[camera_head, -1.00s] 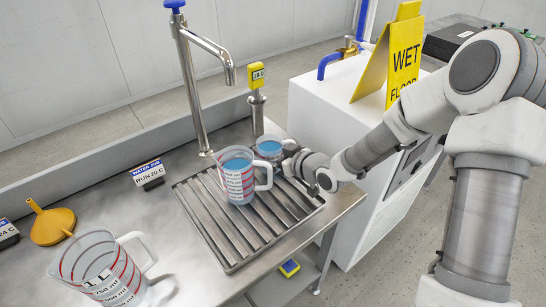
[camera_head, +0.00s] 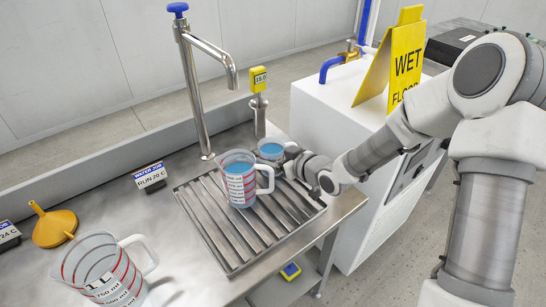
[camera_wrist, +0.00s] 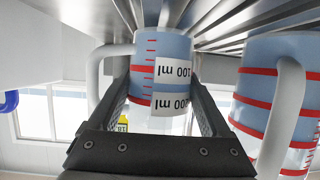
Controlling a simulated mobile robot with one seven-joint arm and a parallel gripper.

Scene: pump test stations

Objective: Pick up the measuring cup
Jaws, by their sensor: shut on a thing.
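A small clear measuring cup (camera_head: 270,151) with blue liquid is at the back right corner of the slatted drain grate, upright. In the wrist view, which appears upside down, the small cup (camera_wrist: 165,75) has red lines and a 100 ml label, with its handle on the left. My gripper (camera_wrist: 165,92) is shut on this cup, one finger on each side of its body. In the head view my gripper (camera_head: 288,161) reaches it from the right. I cannot tell whether its base touches the grate.
A larger cup of blue liquid (camera_head: 238,180) stands close beside it on the grate (camera_head: 262,225). An empty large jug (camera_head: 100,268) and yellow funnel (camera_head: 54,228) are at left. A tap (camera_head: 190,90) and yellow-headed sensor post (camera_head: 258,100) rise behind.

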